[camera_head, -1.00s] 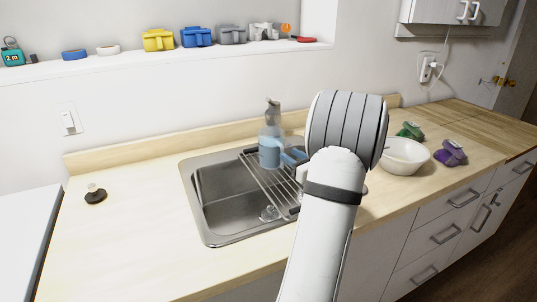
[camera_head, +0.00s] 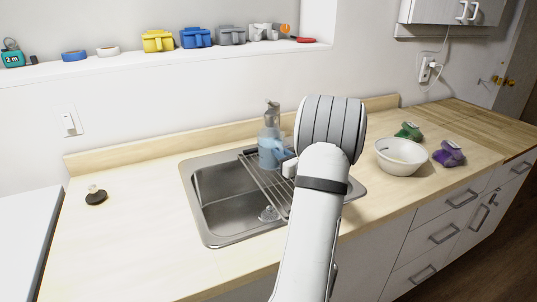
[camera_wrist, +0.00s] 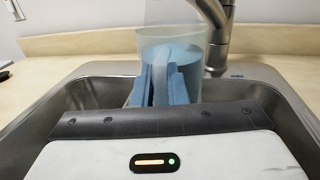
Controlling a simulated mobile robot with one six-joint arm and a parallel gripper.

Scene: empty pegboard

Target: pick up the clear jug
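The clear jug (camera_head: 266,146), a see-through vessel with a bluish tint, stands upright at the back of the sink by the tap. In the wrist view the jug (camera_wrist: 190,55) is straight ahead, with its pale handle toward me. My gripper (camera_wrist: 165,75) has light blue fingers with a narrow gap between them. The fingers are at the handle, one on each side of it; I cannot tell whether they touch it. In the head view the fingers (camera_head: 284,150) show just right of the jug, partly hidden by my wrist.
The steel sink (camera_head: 190,190) has a wire rack (camera_head: 262,182) across it. The metal tap (camera_wrist: 220,35) rises close behind the jug. A white bowl (camera_head: 400,160), a green clip (camera_head: 408,131) and a purple clip (camera_head: 449,154) sit to the right. The counter left of the sink is mostly clear.

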